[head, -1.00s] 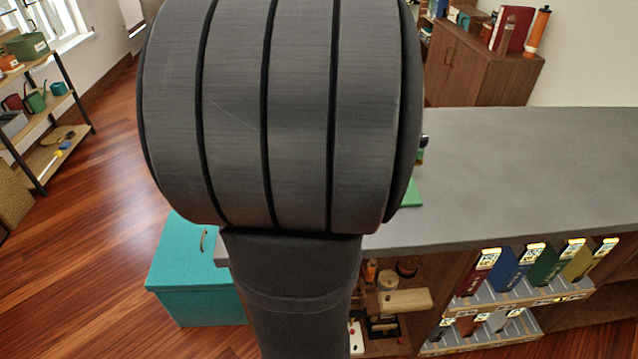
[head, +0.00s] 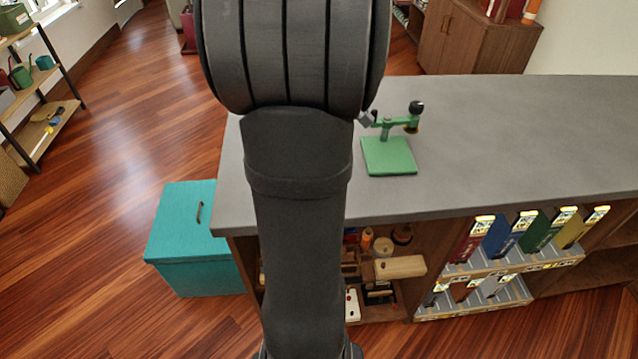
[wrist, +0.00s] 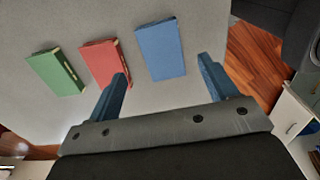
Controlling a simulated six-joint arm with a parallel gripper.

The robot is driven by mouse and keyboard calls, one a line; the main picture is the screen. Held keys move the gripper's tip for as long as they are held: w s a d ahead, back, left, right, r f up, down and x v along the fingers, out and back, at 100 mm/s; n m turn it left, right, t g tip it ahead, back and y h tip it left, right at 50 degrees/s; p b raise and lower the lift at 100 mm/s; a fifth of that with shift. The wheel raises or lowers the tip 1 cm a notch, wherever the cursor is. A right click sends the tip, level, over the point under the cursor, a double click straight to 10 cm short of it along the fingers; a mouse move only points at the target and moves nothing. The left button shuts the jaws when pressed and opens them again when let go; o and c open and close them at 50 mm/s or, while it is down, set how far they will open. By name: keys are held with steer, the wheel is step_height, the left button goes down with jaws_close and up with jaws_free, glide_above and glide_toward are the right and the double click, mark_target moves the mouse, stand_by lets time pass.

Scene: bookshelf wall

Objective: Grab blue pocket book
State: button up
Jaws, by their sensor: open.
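A blue book (wrist: 160,50) lies flat on a grey surface (wrist: 85,18) in the wrist view. A red book (wrist: 104,62) lies to its left, and a green book (wrist: 55,72) lies further left. My gripper (wrist: 162,66) is open and empty. Its right finger is to the right of the blue book, and its left finger overlaps the red book in the picture. The fingers look apart from the blue book, but the height gap cannot be told. In the head view my arm hides the gripper, and these flat books do not show.
The grey counter (head: 480,130) bears a green stand (head: 390,155). Below, upright red, blue (head: 508,236), green and yellow items stand in a rack. A teal box (head: 190,240) is on the floor left. A wooden cabinet (head: 475,38) stands behind.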

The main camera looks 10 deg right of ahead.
steer(key=shift+s+a+f, duration=0.1)
steer(key=shift+a+f, duration=0.1)
steer(key=shift+f, duration=1.35)
steer(key=shift+s+a+f, duration=0.1)
steer(key=shift+a+f, duration=0.1)
steer(key=shift+f, duration=1.35)
steer(key=shift+c, duration=0.5)
steer(key=c, duration=1)
